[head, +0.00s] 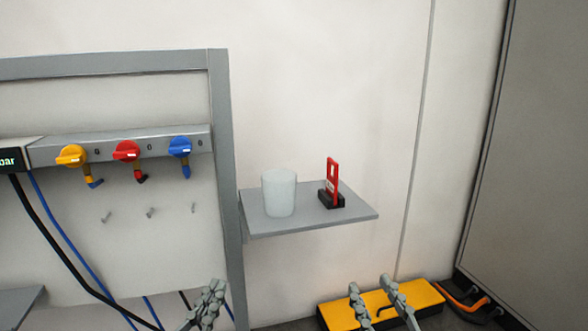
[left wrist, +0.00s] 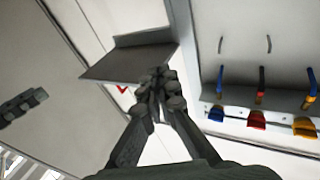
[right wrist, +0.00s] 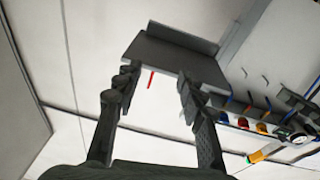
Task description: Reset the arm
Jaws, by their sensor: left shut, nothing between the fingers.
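My left gripper (head: 213,296) is at the bottom of the head view, in front of the panel frame's post. In the left wrist view its fingertips (left wrist: 158,88) are together with nothing between them. My right gripper (head: 375,292) is lower right in the head view, in front of a yellow-orange box. Its fingers stand apart and empty, also in the right wrist view (right wrist: 155,82). Both grippers appear clear of the shelf.
A grey shelf (head: 262,227) holds a whitish cup (head: 279,193) and a red tag in a black holder (head: 332,188). Left is a panel with yellow (head: 71,156), red (head: 126,151) and blue (head: 180,146) valves. The yellow-orange box (head: 425,294) stands low right, beside a grey cabinet (head: 530,150).

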